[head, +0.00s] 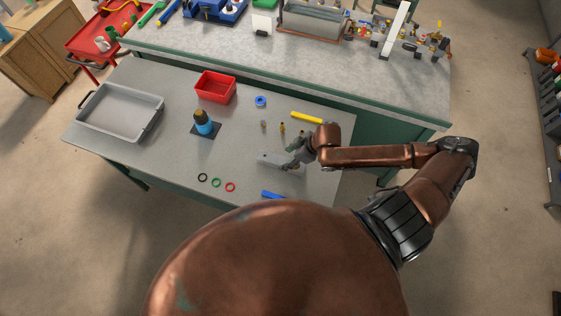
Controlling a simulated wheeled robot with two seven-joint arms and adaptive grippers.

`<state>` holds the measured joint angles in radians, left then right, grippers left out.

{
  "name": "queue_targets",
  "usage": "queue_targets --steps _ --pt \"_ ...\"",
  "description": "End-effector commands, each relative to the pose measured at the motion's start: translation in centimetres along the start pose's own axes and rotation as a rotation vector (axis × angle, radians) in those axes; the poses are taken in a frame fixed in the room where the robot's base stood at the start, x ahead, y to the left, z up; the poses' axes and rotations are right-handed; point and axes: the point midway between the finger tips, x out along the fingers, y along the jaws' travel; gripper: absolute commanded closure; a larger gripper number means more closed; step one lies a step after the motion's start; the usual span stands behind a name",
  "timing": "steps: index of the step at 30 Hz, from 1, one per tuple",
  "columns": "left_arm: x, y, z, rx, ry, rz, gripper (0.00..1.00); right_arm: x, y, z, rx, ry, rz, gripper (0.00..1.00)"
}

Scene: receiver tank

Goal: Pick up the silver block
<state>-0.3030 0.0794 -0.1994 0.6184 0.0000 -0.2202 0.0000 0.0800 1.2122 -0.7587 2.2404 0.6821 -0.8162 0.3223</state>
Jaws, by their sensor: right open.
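The silver block (268,158) lies flat on the grey worktable (165,172), right of the middle. It is a pale grey, long piece, and its right part is partly hidden by my right gripper. My right gripper (289,154) comes in from the right and is open at the right part of the block. I cannot tell whether its fingers touch the block or hover just above it. My left gripper is not in view.
A blue tape roll (260,101), small brass fittings (282,128), yellow piece (307,118), coloured rings (216,183) and blue piece (273,195) surround the block.

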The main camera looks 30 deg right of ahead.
Motion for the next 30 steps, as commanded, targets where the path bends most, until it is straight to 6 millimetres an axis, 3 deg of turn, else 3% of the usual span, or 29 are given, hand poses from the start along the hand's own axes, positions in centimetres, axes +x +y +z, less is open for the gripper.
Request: queue_targets --steps 10,20,30 --pt "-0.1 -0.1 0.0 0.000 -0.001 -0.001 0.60 4.6 -0.2 0.0 -0.002 0.001 0.000 0.46" --pt "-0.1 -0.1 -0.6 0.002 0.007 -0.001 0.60 5.4 -0.2 -0.1 -0.006 0.000 0.000 0.46" --pt "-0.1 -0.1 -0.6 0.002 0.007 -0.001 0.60 5.4 -0.3 -0.1 -0.006 0.000 -0.001 0.70"
